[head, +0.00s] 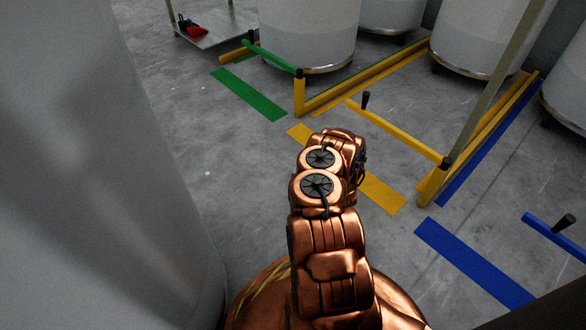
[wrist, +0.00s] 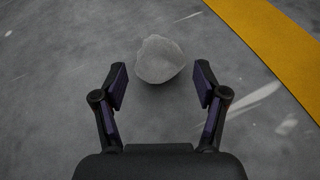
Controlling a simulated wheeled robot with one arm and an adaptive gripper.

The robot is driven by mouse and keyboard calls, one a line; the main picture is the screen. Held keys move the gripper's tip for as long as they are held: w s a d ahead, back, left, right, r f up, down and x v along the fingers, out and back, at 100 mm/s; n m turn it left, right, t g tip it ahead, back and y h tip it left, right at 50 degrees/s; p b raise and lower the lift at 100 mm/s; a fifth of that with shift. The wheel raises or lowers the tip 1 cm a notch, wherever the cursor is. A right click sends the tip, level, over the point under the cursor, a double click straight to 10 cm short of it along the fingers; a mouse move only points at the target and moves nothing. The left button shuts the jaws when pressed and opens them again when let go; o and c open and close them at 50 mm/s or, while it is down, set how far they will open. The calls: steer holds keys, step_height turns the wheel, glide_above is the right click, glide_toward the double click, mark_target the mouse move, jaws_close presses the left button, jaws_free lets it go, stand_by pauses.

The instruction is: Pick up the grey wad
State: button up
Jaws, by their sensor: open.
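The grey wad (wrist: 160,60) is a rough, rounded grey lump on the grey concrete floor in the wrist view. It lies ahead of my gripper (wrist: 161,84), roughly centred between the two fingertips and slightly beyond them. My gripper is open, with one dark finger on each side and nothing between the pads. I cannot tell the exact height of the fingers above the floor. In the head view, my copper arm hides the gripper, and the wad does not show.
A yellow floor stripe (wrist: 275,35) runs right of the wad. In the head view, a large pale cylinder (head: 80,170) stands close at the left. Low yellow rails (head: 395,132) and several white cans (head: 308,35) stand farther back. Open floor (head: 220,150) lies left of my arm.

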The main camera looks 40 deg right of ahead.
steer(key=shift+b+x, duration=0.6)
steer(key=shift+x, duration=0.65)
steer(key=b+x, duration=0.2)
steer(key=shift+w+d+f, duration=0.2)
steer(key=shift+w+f, duration=0.05)
steer(key=shift+f, duration=0.1)
steer(key=shift+b+x, duration=0.6)
steer(key=shift+x, duration=0.4)
steer(key=shift+w+r, duration=0.1)
steer(key=shift+r, duration=0.05)
steer(key=shift+c, duration=0.3)
steer(key=c, duration=0.9)
